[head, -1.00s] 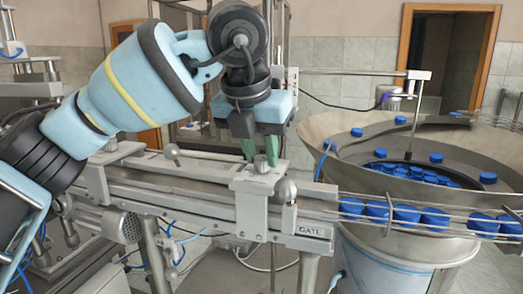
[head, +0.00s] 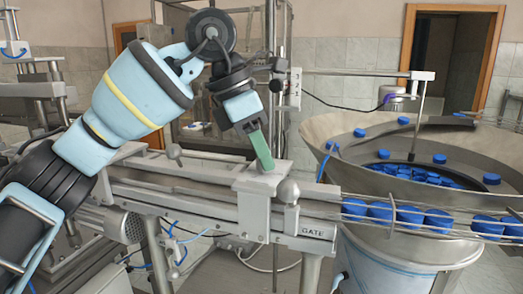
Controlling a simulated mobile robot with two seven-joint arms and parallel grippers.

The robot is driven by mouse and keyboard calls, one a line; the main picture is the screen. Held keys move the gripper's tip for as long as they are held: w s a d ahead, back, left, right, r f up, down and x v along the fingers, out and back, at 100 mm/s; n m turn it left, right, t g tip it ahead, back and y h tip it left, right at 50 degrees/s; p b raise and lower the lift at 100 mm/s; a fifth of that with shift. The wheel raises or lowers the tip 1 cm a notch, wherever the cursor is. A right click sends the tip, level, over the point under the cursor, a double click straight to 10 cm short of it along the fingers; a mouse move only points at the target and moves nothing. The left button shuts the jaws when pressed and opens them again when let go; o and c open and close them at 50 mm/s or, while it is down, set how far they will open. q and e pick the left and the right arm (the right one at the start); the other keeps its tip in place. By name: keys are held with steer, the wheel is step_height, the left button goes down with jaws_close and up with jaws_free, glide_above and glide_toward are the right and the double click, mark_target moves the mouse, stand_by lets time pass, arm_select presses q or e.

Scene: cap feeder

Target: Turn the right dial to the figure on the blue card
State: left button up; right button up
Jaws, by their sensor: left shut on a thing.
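My left gripper (head: 264,166) reaches down from the upper left, with its green fingers over a metal block (head: 262,180) on the conveyor rail. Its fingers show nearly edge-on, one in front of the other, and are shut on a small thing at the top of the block. That thing seems to be a dial knob, but the fingers hide it and any figures around it. I cannot make out the blue card in this view. My right gripper is not in view.
A grey ball knob (head: 287,191) stands close right of the block, above a GATE label (head: 312,233). A post has a numbered scale (head: 296,88). The feeder bowl (head: 330,130) with blue caps stands at right; a line of caps (head: 410,217) runs between rails.

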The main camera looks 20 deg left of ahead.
arm_select(q)
steer(key=shift+w+m+g, duration=0.1)
steer(key=shift+m+g, duration=0.7)
steer(key=shift+m, duration=1.2)
steer(key=shift+h, duration=0.3)
steer(key=o, duration=1)
steer(key=shift+r, duration=0.1)
steer(key=v, duration=0.7)
steer(key=shift+r, duration=0.35)
steer(key=shift+a+f+b, duration=0.1)
steer(key=shift+a+b, duration=0.05)
steer(key=shift+b, duration=0.15)
